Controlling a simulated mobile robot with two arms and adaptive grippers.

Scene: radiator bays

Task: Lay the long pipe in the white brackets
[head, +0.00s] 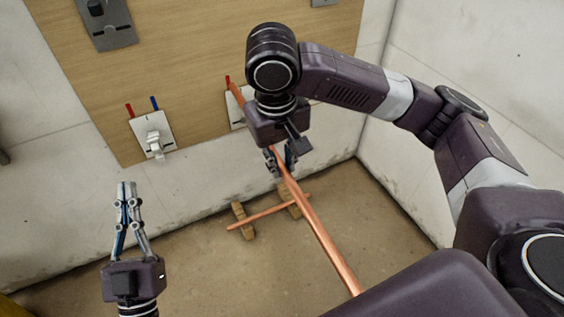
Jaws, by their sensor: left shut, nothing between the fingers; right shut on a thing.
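A long copper pipe (319,231) runs from near the board at upper middle down toward the lower right, where my own body hides its near end. My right gripper (283,172) is shut on the long pipe. A white bracket (153,137) is fixed low on the wooden board, with a red and a blue stub above it. A second white bracket (236,111) is partly hidden behind my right wrist and the pipe; the pipe passes in front of it, and I cannot tell if they touch. My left gripper (127,185) is shut and empty at the lower left, below the first bracket.
A shorter copper pipe (262,216) lies across wooden blocks (241,222) on the floor, under the long pipe. Grey plates (107,24) are on the upper board (190,50). White walls (440,60) enclose the corner; floor at lower middle is clear.

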